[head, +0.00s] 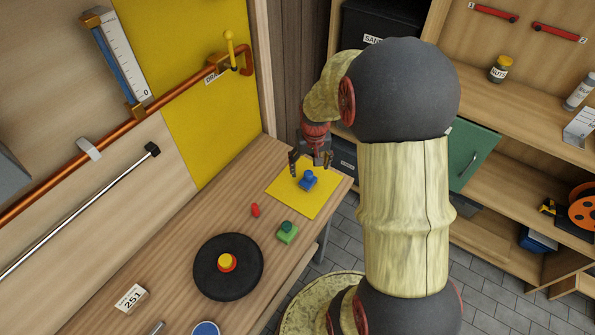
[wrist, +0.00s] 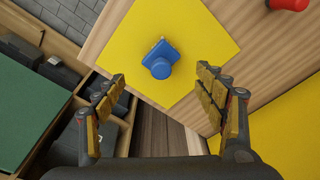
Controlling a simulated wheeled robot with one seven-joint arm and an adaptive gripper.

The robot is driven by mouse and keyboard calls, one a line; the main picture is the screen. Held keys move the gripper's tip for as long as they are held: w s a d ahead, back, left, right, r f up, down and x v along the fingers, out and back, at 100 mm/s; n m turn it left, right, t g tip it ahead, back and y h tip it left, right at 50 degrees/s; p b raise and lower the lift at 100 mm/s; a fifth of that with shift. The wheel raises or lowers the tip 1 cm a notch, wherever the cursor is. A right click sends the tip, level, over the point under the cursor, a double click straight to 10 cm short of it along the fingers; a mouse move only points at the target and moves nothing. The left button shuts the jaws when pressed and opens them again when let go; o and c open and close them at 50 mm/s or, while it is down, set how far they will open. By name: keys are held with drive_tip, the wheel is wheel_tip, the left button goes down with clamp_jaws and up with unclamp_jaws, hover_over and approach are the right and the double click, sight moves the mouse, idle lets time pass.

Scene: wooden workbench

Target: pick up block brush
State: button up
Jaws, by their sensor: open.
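A small blue block with a round knob on top (head: 308,180) sits on a yellow square sheet (head: 290,200) near the bench's far right corner. It may be the block brush; bristles are not visible. In the wrist view the blue block (wrist: 160,60) lies ahead of my fingertips, around the midline between them. My gripper (head: 311,161) is open and empty, above and just beyond the block in the head view. Both fingers show spread apart in the wrist view (wrist: 162,78), and neither visibly touches the block.
A green block with a knob (head: 287,233) and a red piece (head: 255,210) stand nearer on the bench (head: 185,230). A black disc (head: 212,280) with a red and yellow knob lies further left. The bench edge is close to the yellow sheet.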

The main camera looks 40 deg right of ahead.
sight(310, 173)
wheel_tip(310, 173, down, 2)
drive_tip(key=shift+s+b, duration=0.1)
drive_tip(key=shift+b, duration=0.2)
drive_tip(key=shift+f, duration=0.35)
drive_tip(key=f, duration=0.1)
drive_tip(key=f+b, duration=0.1)
drive_tip(key=f, duration=0.1)
drive_tip(key=f+b, duration=0.1)
drive_tip(key=f, duration=0.1)
drive_tip(key=shift+w+d, duration=0.25)
drive_tip(key=shift+w, duration=0.15)
drive_tip(key=shift+r, duration=0.1)
drive_tip(key=c, duration=1.1)
drive_tip(key=shift+c, duration=0.2)
